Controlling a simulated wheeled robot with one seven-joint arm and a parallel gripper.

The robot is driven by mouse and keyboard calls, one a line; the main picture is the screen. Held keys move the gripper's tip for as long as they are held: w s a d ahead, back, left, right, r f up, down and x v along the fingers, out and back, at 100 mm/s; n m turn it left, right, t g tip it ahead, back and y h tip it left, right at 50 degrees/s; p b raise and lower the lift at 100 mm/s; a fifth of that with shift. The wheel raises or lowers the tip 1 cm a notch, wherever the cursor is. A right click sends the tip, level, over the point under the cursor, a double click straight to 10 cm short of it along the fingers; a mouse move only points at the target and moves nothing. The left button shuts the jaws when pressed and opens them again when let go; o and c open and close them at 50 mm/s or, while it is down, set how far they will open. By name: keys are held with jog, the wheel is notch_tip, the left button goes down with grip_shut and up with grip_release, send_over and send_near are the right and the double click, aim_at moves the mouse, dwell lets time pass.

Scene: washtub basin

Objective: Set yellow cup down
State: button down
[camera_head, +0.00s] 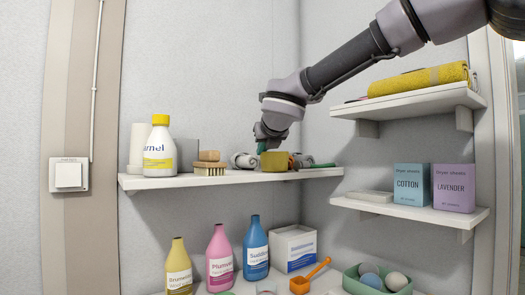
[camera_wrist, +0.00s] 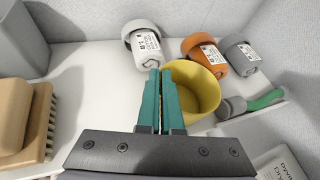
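The yellow cup (camera_head: 275,163) is at the middle wall shelf (camera_head: 225,179), at its right part. It is upright, and its open top faces the camera in the wrist view (camera_wrist: 203,88). The head view does not clearly show whether its base touches the shelf. My gripper (camera_head: 262,148) points down at the cup's left side. In the wrist view its two green fingers (camera_wrist: 161,75) are close together, at the cup's left wall. They appear shut on that wall, one finger inside and one outside; the contact itself is partly hidden.

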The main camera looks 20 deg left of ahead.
jog(key=c, duration=1)
grip_release()
jog(key=shift+f, duration=0.1)
jog(key=v, duration=1.2)
